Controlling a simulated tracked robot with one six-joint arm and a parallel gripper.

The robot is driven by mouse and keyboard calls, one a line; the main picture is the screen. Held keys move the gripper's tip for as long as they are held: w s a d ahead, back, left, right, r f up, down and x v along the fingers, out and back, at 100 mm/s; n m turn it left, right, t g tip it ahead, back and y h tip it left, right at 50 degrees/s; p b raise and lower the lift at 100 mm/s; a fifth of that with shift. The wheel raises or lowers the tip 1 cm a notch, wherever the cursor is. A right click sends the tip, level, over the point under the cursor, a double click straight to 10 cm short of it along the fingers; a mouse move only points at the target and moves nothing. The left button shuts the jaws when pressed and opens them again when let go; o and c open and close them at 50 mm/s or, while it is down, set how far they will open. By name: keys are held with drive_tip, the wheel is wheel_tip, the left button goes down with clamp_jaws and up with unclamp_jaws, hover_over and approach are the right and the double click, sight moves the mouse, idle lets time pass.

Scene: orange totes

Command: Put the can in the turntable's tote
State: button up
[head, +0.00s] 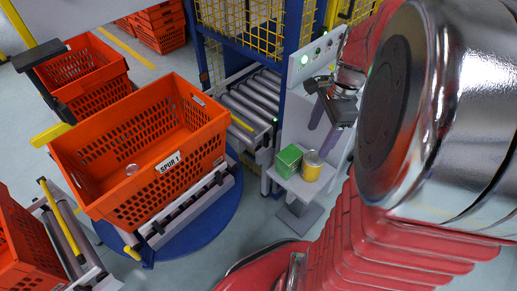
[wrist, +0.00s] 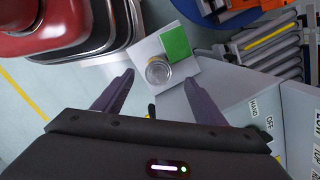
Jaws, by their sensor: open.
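The can (head: 312,167) is yellow with a silver lid and stands upright on a small grey shelf (head: 300,191), beside a green box (head: 288,161). In the wrist view the can's round lid (wrist: 158,71) shows from above, between and beyond my open fingers. My gripper (head: 325,113) is open and empty, above and apart from the can; it also shows in the wrist view (wrist: 157,92). The turntable's tote (head: 170,173) is orange, labelled "SPUR 1", and stands on rollers over a blue round turntable (head: 213,222).
The green box (wrist: 176,42) sits close against the can. A control panel (head: 312,54) with buttons stands behind the shelf. A roller conveyor (head: 253,104) and blue frame lie behind. More orange totes (head: 82,66) stand at the left.

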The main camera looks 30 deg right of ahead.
drive_tip(key=s+a+r+n+t, duration=0.1)
drive_tip(key=a+r+n, duration=0.1)
drive_tip(key=a+n, duration=0.5)
drive_tip(key=s+a+r+n+t, duration=0.1)
drive_tip(key=a+r+n+t, duration=0.1)
drive_tip(key=a+n, duration=0.5)
drive_tip(key=s+a+r+n+t+h, duration=0.1)
drive_tip(key=a+r+n, duration=0.3)
drive_tip(key=a+n, duration=0.3)
drive_tip(key=shift+s+a+t, duration=0.25)
drive_tip(key=shift+a+t, duration=0.05)
drive_tip(key=shift+a, duration=0.3)
drive_tip(key=shift+o, duration=0.3)
